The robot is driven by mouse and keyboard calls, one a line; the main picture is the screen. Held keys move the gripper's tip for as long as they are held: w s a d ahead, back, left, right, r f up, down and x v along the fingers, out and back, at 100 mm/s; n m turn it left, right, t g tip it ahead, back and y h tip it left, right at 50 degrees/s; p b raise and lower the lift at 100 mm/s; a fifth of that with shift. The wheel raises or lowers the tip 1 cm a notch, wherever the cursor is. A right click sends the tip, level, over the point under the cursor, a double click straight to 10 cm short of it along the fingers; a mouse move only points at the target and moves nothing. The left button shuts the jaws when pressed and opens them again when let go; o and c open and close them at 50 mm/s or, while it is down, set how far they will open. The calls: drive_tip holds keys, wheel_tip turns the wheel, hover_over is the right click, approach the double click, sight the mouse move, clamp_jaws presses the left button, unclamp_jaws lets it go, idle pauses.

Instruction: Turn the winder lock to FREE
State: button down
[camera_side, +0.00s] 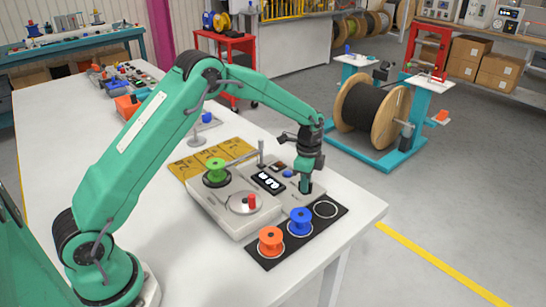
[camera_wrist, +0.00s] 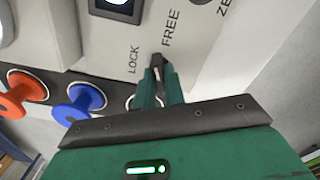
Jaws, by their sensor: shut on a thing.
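The winder (camera_side: 225,222) is a pale grey box on the white table, with a green spool (camera_side: 215,167) on it. My gripper (camera_side: 305,187) points down at the winder's right end. In the wrist view my gripper (camera_wrist: 158,84) is shut on the winder lock (camera_wrist: 157,61), a small dark lever. The lever's visible tip lies between the printed words LOCK (camera_wrist: 133,60) and FREE (camera_wrist: 171,28), and I cannot tell its exact setting. The fingers hide the rest of it. In the side view the lock is hidden by my gripper.
An orange spool (camera_side: 271,241) and a blue spool (camera_side: 301,219) stand on a black mat (camera_side: 262,262) along the winder's front, close to my gripper. The mat's right ring (camera_side: 326,209) is empty. Yellow cards (camera_side: 233,147) lie behind the winder. The table's right edge is near.

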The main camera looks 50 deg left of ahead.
drive_tip(key=m, duration=0.5)
drive_tip(key=shift+m, duration=0.4)
drive_tip(key=c, duration=1.5)
unclamp_jaws()
drive_tip(key=shift+r, duration=0.1)
drive_tip(key=shift+r, duration=3.4)
